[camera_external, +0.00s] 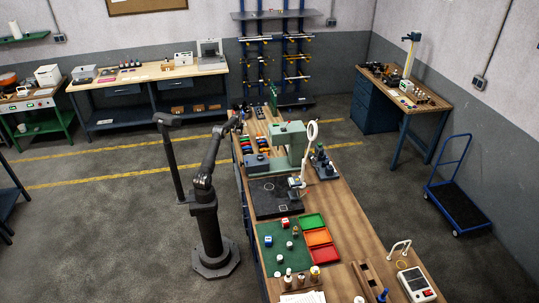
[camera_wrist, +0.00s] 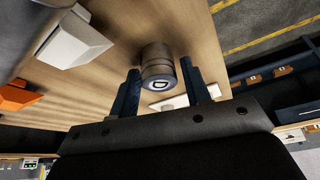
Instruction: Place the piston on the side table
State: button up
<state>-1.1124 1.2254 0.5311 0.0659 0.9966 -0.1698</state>
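The piston (camera_wrist: 157,62) is a short grey-brown cylinder with a white D mark on its end face. In the wrist view it sits between the two dark fingers of my gripper (camera_wrist: 163,82), one on each side. Its far end reaches past the fingertips towards a wooden surface. I cannot tell whether the fingers touch it or whether it rests on the wood. In the external view my gripper (camera_external: 239,122) is small, near the far left edge of the long bench, and the piston cannot be made out. A small wooden-topped side table (camera_external: 428,100) stands at the back right.
The long wooden bench (camera_external: 345,215) carries a green press (camera_external: 290,135), red, orange and green trays and small parts. A blue trolley (camera_external: 458,195) stands at right. A workbench (camera_external: 145,73) lines the back wall. A pale block (camera_wrist: 75,40) shows in the wrist view.

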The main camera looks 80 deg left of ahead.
jog(key=shift+o, duration=0.6)
jog(key=shift+r, duration=0.1)
jog(key=shift+r, duration=0.2)
jog(key=v, duration=1.1)
jog(key=shift+r, duration=0.4)
jog(key=shift+d, duration=0.15)
